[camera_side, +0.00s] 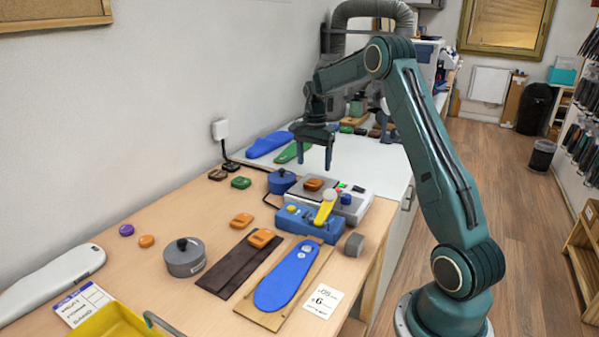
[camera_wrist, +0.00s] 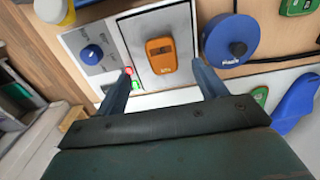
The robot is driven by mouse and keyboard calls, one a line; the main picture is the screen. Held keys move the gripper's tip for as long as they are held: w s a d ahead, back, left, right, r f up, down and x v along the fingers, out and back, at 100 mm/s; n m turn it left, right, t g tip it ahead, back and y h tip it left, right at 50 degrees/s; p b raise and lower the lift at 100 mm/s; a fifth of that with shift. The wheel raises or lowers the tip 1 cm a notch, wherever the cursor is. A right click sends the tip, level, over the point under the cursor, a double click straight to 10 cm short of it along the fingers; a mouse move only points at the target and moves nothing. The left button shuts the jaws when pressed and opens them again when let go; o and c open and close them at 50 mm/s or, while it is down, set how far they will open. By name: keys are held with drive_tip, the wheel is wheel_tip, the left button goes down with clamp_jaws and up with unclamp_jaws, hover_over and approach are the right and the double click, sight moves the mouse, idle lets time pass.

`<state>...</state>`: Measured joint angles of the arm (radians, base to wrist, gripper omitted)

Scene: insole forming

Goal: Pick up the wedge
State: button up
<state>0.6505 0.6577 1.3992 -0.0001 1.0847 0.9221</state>
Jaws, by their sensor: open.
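My gripper (camera_side: 314,160) is open and empty, pointing down above the grey machine (camera_side: 357,205) on the bench. An orange wedge-like block (camera_side: 313,184) lies on the machine's flat plate, below the fingers and apart from them. In the wrist view the same orange block (camera_wrist: 161,55) shows between and beyond the two fingertips (camera_wrist: 162,78). Similar orange blocks lie on the bench (camera_side: 242,220) and on the dark strip (camera_side: 261,238). I cannot tell by a label which one is the wedge.
A blue round pot (camera_side: 282,181) stands close left of the machine. A blue fixture with a yellow lever (camera_side: 326,207) stands in front. A blue insole (camera_side: 287,274) lies on a board. A grey round tin (camera_side: 184,257) and a yellow tray (camera_side: 112,322) are nearer.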

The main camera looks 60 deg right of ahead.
sight(313, 183)
drive_tip(key=shift+f, duration=0.65)
drive_tip(key=shift+f, duration=0.1)
drive_tip(key=shift+w+a+f, duration=0.1)
drive_tip(key=shift+f, duration=2.45)
drive_tip(key=c, duration=1.1)
drive_tip(key=shift+c, duration=0.2)
drive_tip(key=shift+r, duration=0.1)
wheel_tip(313, 183, up, 20)
